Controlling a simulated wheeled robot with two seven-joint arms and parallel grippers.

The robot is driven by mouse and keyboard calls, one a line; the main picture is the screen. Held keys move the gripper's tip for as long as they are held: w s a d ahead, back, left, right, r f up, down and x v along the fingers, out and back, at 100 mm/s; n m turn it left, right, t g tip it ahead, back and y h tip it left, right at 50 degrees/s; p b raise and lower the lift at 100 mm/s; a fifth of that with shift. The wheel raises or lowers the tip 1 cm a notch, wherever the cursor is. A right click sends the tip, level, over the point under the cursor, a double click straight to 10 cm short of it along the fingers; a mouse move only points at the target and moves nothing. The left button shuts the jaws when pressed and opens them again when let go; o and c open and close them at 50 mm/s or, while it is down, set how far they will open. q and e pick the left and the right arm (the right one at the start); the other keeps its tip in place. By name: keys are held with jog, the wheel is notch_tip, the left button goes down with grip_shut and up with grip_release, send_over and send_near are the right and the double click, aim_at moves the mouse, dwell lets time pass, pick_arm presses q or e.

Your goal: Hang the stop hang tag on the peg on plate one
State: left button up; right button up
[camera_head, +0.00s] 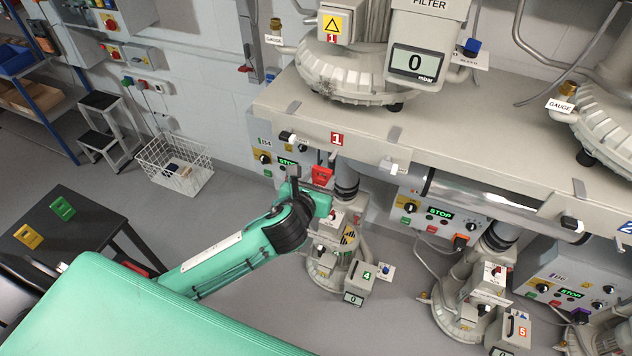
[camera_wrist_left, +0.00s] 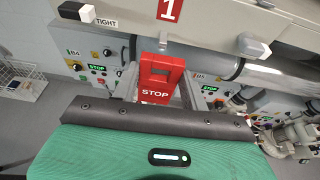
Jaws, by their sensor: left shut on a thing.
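The red stop hang tag (camera_wrist_left: 160,82) is upright with its STOP lettering facing the left wrist camera. My left gripper (camera_wrist_left: 159,92) is shut on it. In the head view the tag (camera_head: 321,175) shows just beyond the left gripper (camera_head: 312,194), under the bench edge. Plate one (camera_wrist_left: 171,8), a red plate with a white 1, is above the tag; it also shows in the head view (camera_head: 337,139). A small light peg (camera_wrist_left: 163,42) is below the plate, close over the tag's top. I cannot tell whether tag and peg touch. My right gripper is out of view.
The grey bench (camera_head: 450,160) overhangs the control boxes and pipes. A control box (camera_head: 286,160) is just left of the tag. A dark table (camera_head: 75,225) at the left holds a yellow tag (camera_head: 29,236) and a green tag (camera_head: 62,208). A wire basket (camera_head: 175,168) stands on the floor.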

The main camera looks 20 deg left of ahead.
aim_at(331, 160)
pick_arm(q)
jog(key=shift+w+p, duration=0.3)
jog(key=shift+w, duration=0.8)
jog(key=shift+w+d+p, duration=0.1)
jog(key=shift+w+p, duration=0.35)
jog(key=shift+w, duration=1.8)
jog(key=shift+w+f, duration=0.1)
jog(key=shift+w, duration=0.3)
jog(key=shift+w+f, duration=0.15)
jog(key=shift+f, duration=0.15)
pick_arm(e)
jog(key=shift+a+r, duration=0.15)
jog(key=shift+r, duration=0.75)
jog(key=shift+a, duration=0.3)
pick_arm(q)
jog(key=o, duration=1)
jog(key=shift+o, duration=0.2)
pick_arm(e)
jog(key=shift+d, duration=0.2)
